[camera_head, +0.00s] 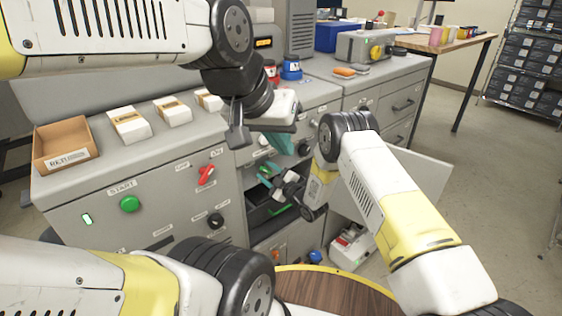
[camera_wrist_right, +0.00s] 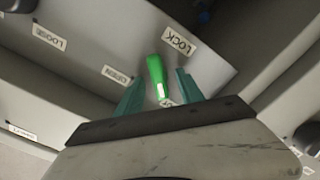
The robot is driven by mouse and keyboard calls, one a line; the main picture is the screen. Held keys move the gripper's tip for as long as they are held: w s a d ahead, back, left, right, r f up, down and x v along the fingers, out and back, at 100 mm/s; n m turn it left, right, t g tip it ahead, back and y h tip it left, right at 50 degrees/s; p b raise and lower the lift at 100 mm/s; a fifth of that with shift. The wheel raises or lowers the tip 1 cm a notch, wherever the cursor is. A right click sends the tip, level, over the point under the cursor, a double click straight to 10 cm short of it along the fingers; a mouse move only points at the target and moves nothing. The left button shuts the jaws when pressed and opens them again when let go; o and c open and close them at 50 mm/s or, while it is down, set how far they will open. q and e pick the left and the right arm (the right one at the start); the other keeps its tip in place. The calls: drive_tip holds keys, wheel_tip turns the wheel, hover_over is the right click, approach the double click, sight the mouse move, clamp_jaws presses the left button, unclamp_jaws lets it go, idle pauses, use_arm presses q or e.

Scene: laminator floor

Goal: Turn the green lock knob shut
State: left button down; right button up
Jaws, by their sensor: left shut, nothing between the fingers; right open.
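The green lock knob (camera_wrist_right: 155,72) shows in the right wrist view as an elongated handle with a pale mark at its lower end. It points nearly up and down in that picture. A "LOCK" label (camera_wrist_right: 179,41) is to its upper right. My right gripper (camera_wrist_right: 160,92) is open, its teal fingers on either side of the knob's lower end; I cannot tell if they touch it. In the head view my right gripper (camera_head: 268,175) is at the open bay in the cabinet front. My left gripper (camera_head: 279,143) is shut and empty above it, by the counter's front edge.
The grey cabinet (camera_head: 75,205) carries a green start button (camera_head: 129,204), a red knob (camera_head: 206,175) and a black knob (camera_head: 215,220). A cardboard box (camera_head: 65,143) and white packs stand on top. A round wooden surface (camera_head: 335,294) is below, near an open door (camera_head: 425,178).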

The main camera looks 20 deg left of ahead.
drive_tip(key=v, duration=0.7)
drive_tip(key=shift+s+d, duration=0.2)
drive_tip(key=shift+d, duration=0.15)
